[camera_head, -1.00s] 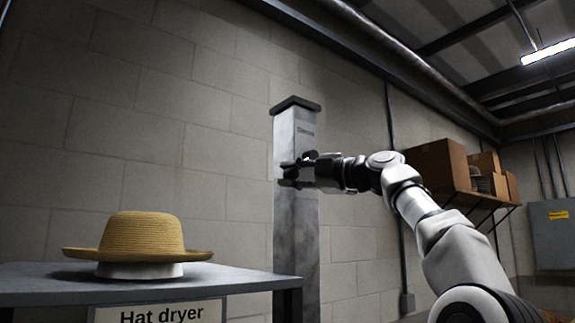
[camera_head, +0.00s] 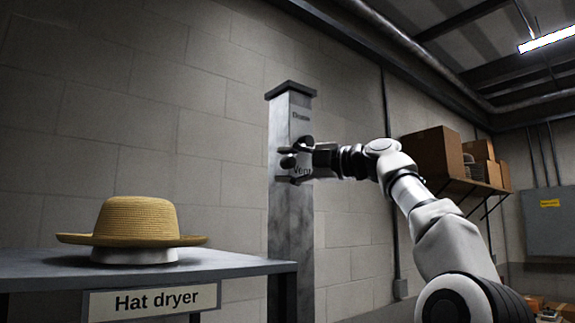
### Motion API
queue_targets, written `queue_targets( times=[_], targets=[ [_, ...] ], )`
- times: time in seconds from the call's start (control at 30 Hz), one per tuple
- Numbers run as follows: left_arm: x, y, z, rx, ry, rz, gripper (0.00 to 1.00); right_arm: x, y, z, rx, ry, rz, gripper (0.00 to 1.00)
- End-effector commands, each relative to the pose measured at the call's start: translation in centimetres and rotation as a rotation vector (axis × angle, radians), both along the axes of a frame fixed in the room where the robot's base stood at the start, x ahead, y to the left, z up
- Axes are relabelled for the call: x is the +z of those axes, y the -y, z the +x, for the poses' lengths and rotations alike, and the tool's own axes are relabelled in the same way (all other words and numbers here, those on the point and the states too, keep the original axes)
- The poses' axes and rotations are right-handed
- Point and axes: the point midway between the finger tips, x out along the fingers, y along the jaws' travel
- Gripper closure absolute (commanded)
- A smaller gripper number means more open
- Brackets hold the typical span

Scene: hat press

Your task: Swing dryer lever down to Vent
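The hat dryer has a grey metal post (camera_head: 291,220) with a dark cap, standing right of the dryer table. A label that seems to read "Steam" is high on the post, and a partly covered "Vent" label shows just below my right gripper. My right gripper (camera_head: 287,156) reaches in from the right and is in front of the post, between the two labels. Its dark fingers point left, close together. I cannot make out the lever apart from the dark gripper, nor any grip on it. My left gripper is out of view.
A straw hat (camera_head: 136,219) sits on a white form (camera_head: 134,256) on the grey table (camera_head: 230,264), with a "Hat dryer" sign (camera_head: 152,301) on its front. Boxes (camera_head: 432,153) stand on a wall shelf behind my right arm. A grey electrical box (camera_head: 550,235) is at far right.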

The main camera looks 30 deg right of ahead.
Motion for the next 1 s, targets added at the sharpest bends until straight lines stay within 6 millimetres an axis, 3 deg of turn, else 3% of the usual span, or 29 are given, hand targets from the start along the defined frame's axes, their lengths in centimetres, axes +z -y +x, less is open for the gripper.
queue_targets(
  times=[0.37, 0.7, 1.0],
  targets=[
    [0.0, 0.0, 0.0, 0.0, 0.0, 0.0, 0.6, 0.1, 0.9, -1.5, 0.0, 0.001, 0.006, 0.46],
    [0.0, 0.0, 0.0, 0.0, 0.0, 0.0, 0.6, -0.5, 3.2, -6.2, 0.0, 0.0, 0.002, 0.46],
    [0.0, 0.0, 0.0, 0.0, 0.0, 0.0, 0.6, -0.6, 3.4, -6.6, 0.0, 0.0, 0.0, 0.46]
  ],
)
